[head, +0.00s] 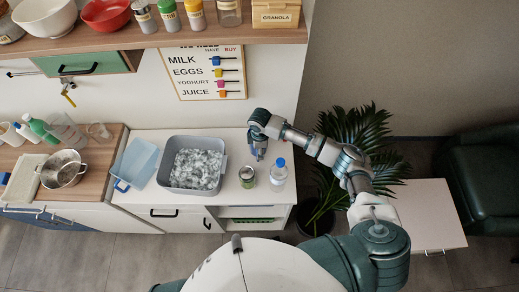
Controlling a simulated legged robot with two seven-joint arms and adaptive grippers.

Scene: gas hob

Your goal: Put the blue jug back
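The blue jug (137,163) is pale and see-through, with a darker blue handle at its front left. It lies on the white counter (222,221) between the wooden worktop and a grey tub of ice (209,188). My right gripper (258,155) points down over the counter's right end, behind a water bottle and a can. It is well to the right of the jug, with the tub between them. Its fingers are too small to tell if they are open. My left gripper is out of view.
A steel pot (62,170) sits on the wooden worktop at left. A shelf (180,36) with bowls and jars runs above. A plant (357,130) stands at right.

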